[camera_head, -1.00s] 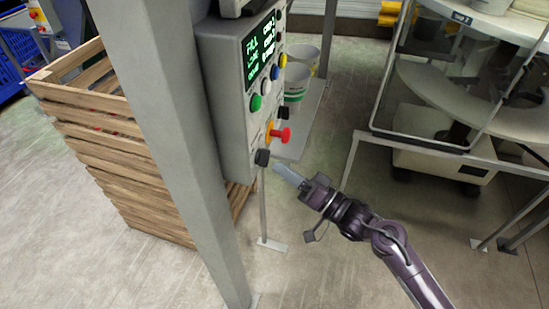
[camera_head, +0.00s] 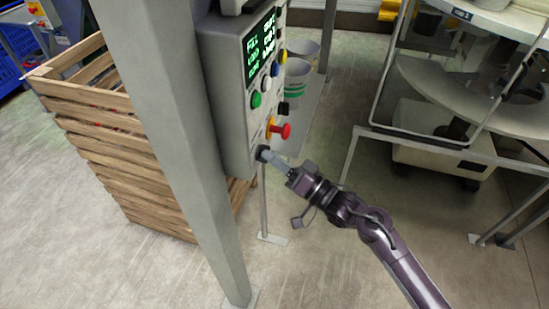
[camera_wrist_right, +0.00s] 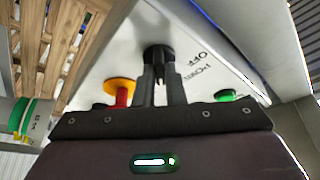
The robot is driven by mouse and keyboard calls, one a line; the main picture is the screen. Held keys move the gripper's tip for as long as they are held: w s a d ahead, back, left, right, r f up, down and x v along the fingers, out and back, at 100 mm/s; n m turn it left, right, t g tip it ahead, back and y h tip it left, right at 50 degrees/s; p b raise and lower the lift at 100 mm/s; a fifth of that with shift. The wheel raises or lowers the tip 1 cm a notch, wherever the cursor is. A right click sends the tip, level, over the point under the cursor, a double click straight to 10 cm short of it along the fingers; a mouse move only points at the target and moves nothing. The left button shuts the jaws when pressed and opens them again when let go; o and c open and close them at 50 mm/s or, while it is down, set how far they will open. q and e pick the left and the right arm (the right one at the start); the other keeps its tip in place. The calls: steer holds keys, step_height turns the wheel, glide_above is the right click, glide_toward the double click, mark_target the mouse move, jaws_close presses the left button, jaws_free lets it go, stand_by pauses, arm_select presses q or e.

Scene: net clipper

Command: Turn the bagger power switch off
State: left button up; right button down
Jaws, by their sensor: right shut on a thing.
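The bagger's grey control box (camera_head: 228,110) stands on a post, with a lit screen and several coloured buttons. The black power switch knob (camera_head: 262,153) is at the bottom of its panel, below the red emergency button (camera_head: 281,131). In the right wrist view the knob (camera_wrist_right: 158,52) sits beside printed lettering that includes "OFF". My right gripper (camera_head: 267,157) reaches the knob from the lower right. In the wrist view its fingers (camera_wrist_right: 160,70) are closed on the knob and hide part of it. My left gripper is not in view.
A grey post (camera_head: 165,120) stands left of the box, with a slatted wooden crate (camera_head: 125,150) behind it. White buckets (camera_head: 298,75) stand behind the box. A metal-framed machine (camera_head: 430,135) is at right. Open floor lies between.

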arm_select(q)
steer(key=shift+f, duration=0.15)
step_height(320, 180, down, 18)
steer(key=b, duration=1.9)
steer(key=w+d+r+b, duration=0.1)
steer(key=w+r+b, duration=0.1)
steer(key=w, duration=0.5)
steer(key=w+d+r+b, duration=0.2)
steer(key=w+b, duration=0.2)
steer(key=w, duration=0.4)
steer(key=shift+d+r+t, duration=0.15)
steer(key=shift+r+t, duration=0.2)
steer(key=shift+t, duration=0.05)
arm_select(e)
steer(key=shift+w+d+n+g+y, duration=0.15)
steer(key=shift+n+g+y, duration=0.4)
steer(key=shift+n+g, duration=2.55)
steer(key=shift+w+n+g+y, duration=0.2)
steer(key=shift+n+g+y, duration=0.45)
steer(key=shift+n, duration=4.85)
steer(key=shift+w+d+n+g+y, duration=0.15)
steer(key=shift+n+g+y, duration=0.35)
steer(key=shift+n+g, duration=2.65)
steer(key=shift+a+n+t, duration=0.1)
steer(key=shift+n+t, duration=1.05)
steer(key=shift+t, duration=0.05)
steer(key=c, duration=1.5)
jaws_free()
